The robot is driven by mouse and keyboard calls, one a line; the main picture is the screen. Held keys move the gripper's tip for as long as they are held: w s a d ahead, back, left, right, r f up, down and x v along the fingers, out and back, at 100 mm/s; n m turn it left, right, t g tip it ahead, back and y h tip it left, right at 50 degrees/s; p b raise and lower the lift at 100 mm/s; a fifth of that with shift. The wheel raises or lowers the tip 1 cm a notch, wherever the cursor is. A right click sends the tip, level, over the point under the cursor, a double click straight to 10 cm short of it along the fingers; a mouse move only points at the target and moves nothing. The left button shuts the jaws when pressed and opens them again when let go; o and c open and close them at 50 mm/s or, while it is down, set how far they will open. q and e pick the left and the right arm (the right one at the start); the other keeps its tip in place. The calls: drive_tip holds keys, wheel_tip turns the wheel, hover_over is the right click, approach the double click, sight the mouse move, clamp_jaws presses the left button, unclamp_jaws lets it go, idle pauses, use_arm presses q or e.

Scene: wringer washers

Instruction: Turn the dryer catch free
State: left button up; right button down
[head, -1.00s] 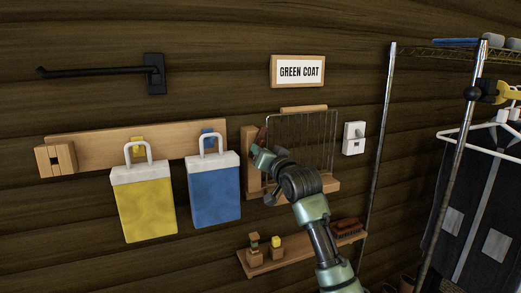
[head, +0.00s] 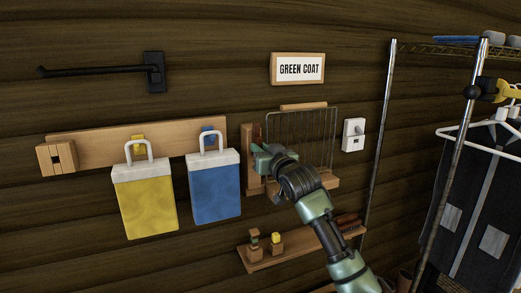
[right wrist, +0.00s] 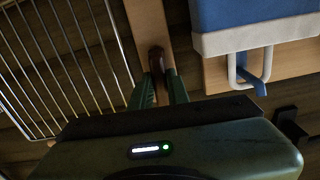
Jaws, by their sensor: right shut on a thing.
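The wire dryer (head: 312,140) stands folded up against the wall in a wooden frame, under a "GREEN COAT" sign. The dark red-brown catch (head: 257,133) is on the wooden post at the dryer's left side. In the right wrist view the catch (right wrist: 157,58) sits between my fingertips, in front of the pale post (right wrist: 150,22). My right gripper (head: 262,158) is shut on the catch; its fingers (right wrist: 160,85) show on both sides of it. Part of the catch is hidden by the gripper. My left gripper is not in view.
A blue bag (head: 215,190) and a yellow bag (head: 146,208) hang from a peg board just left. A small shelf (head: 262,262) with a brush is below. A white switch (head: 353,135) and a metal clothes rack (head: 381,140) are on the right.

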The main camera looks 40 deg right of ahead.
drive_tip(key=shift+f, duration=0.15)
drive_tip(key=c, duration=1.4)
unclamp_jaws()
drive_tip(key=shift+o, duration=0.2)
drive_tip(key=b+v, duration=0.3)
drive_tip(key=v, duration=0.4)
drive_tip(key=shift+s, duration=0.4)
